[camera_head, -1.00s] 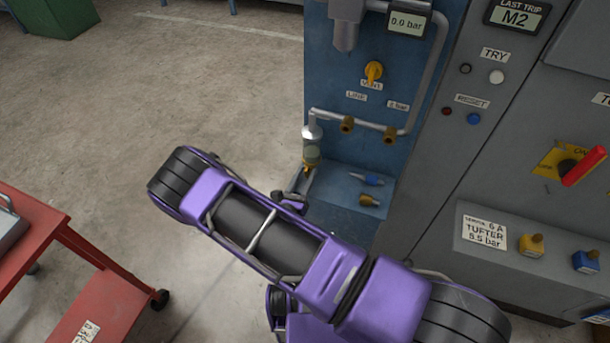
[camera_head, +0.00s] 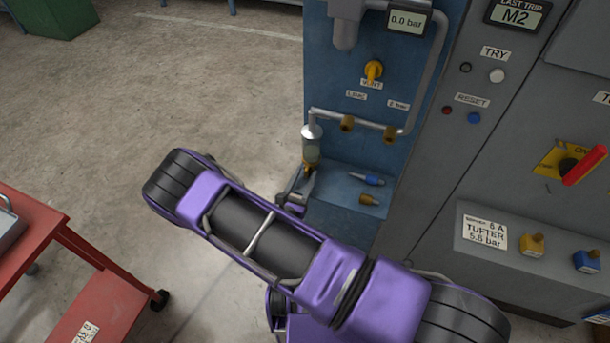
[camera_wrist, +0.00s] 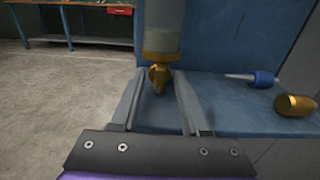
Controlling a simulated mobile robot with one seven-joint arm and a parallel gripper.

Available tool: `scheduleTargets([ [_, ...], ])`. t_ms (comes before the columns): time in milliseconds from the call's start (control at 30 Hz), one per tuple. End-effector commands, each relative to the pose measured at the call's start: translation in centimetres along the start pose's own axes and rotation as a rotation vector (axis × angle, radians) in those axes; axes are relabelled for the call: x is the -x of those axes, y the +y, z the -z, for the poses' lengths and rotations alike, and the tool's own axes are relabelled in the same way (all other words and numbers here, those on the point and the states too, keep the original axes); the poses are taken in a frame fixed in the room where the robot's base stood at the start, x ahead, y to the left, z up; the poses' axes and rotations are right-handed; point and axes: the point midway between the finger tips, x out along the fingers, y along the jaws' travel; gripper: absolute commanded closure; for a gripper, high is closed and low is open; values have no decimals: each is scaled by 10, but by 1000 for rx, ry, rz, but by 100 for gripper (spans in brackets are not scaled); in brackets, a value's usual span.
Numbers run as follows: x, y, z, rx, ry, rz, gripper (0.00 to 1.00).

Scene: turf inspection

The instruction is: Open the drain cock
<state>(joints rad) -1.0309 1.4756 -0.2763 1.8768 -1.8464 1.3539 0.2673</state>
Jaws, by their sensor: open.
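The drain cock is a small brass fitting (camera_wrist: 158,76) at the bottom of a filter bowl (camera_wrist: 163,32). In the head view the bowl (camera_head: 312,150) hangs below the pipe at the left of the blue panel, with the brass cock (camera_head: 308,168) under it. My gripper (camera_wrist: 157,75) is open, with one finger on each side of the cock in the wrist view. Whether either finger touches it I cannot tell. In the head view my gripper is small and partly hidden by my purple arm.
On the blue ledge (camera_head: 345,205) right of the cock lie a blue-collared fitting (camera_head: 367,179) and a brass fitting (camera_head: 368,199). A yellow vent valve (camera_head: 373,70) sits above, and the gauge (camera_head: 407,22) reads 0.0 bar. A red cart (camera_head: 30,235) stands at left.

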Motion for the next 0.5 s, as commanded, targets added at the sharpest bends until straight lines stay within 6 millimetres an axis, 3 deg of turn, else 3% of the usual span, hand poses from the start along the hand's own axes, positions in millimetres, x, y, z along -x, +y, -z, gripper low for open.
scheduleTargets([
  [167, 31, 1, 0, 1, 2, -4, 55],
  [500, 115, 1, 1, 0, 3, -5, 55],
])
